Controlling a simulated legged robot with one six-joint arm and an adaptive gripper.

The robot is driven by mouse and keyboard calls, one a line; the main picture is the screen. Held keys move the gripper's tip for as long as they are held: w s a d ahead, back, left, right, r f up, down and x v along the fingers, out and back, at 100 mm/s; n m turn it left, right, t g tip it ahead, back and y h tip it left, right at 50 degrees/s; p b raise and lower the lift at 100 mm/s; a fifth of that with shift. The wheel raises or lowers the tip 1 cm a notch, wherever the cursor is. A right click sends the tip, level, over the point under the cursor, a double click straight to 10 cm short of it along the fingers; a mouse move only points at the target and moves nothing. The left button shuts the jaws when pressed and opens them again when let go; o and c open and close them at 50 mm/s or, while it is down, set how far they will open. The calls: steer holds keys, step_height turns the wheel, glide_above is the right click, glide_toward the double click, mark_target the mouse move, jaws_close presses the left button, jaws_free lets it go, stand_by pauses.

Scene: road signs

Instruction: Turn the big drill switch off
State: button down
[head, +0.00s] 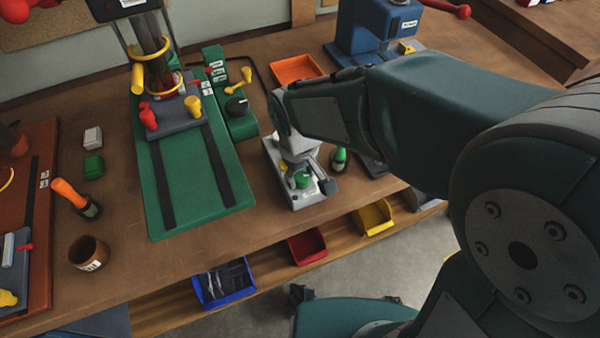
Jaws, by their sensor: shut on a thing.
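The big green drill (195,185) stands on the workbench at the left in the head view, with two dark slots in its base.
An orange bin (296,69) and a blue machine (372,32) stand behind my arm. Blue, red (307,246) and yellow bins sit below the bench front. Bare bench separates the drill and grey machine.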

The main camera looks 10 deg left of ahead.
mark_target(298, 176)
steer(key=shift+s+d+f+m, duration=0.1)
steer(key=shift+m, duration=0.85)
steer(key=shift+f+m, duration=0.1)
steer(key=shift+m, duration=0.85)
steer(key=shift+c, duration=1.3)
jaws_free()
steer(key=shift+r, duration=0.1)
step_height(298, 176, up, 12)
steer(key=shift+a, duration=0.4)
